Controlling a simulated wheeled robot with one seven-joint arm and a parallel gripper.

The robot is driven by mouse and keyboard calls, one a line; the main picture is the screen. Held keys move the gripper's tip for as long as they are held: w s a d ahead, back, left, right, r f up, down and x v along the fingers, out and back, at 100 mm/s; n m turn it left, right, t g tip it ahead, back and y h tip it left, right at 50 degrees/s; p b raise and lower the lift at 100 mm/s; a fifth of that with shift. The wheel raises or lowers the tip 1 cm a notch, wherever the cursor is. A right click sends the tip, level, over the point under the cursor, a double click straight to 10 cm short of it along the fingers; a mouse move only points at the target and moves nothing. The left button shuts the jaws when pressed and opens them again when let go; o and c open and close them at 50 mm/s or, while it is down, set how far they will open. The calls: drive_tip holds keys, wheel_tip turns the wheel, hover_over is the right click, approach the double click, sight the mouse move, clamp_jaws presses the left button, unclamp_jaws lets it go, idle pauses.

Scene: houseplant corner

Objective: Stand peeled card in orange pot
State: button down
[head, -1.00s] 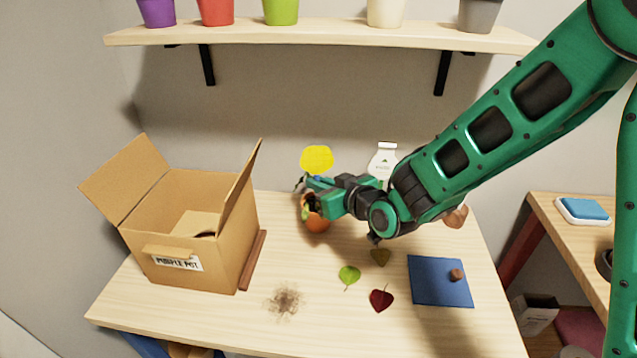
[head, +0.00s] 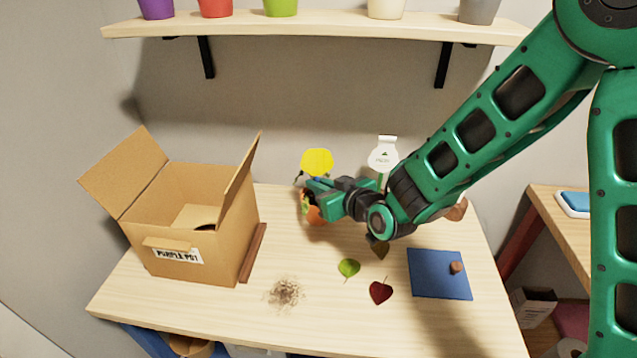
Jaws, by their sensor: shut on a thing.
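The yellow card (head: 317,161) stands upright at the back of the table, above the orange pot (head: 316,215). My gripper (head: 308,184) is shut on the card's lower part, right over the pot. The pot is mostly hidden behind my gripper and wrist; only some of its orange side shows. I cannot tell whether the card's lower end is inside the pot.
An open cardboard box (head: 190,225) labelled "PURPLE POT" stands on the left. A white labelled thing (head: 383,157) is behind my wrist. Loose leaves (head: 349,268), spilled soil (head: 286,292) and a blue mat (head: 440,285) lie in front. A shelf of pots (head: 320,22) hangs above.

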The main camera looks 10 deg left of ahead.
drive_tip(key=shift+f, duration=0.9)
drive_tip(key=c, duration=1.8)
unclamp_jaws()
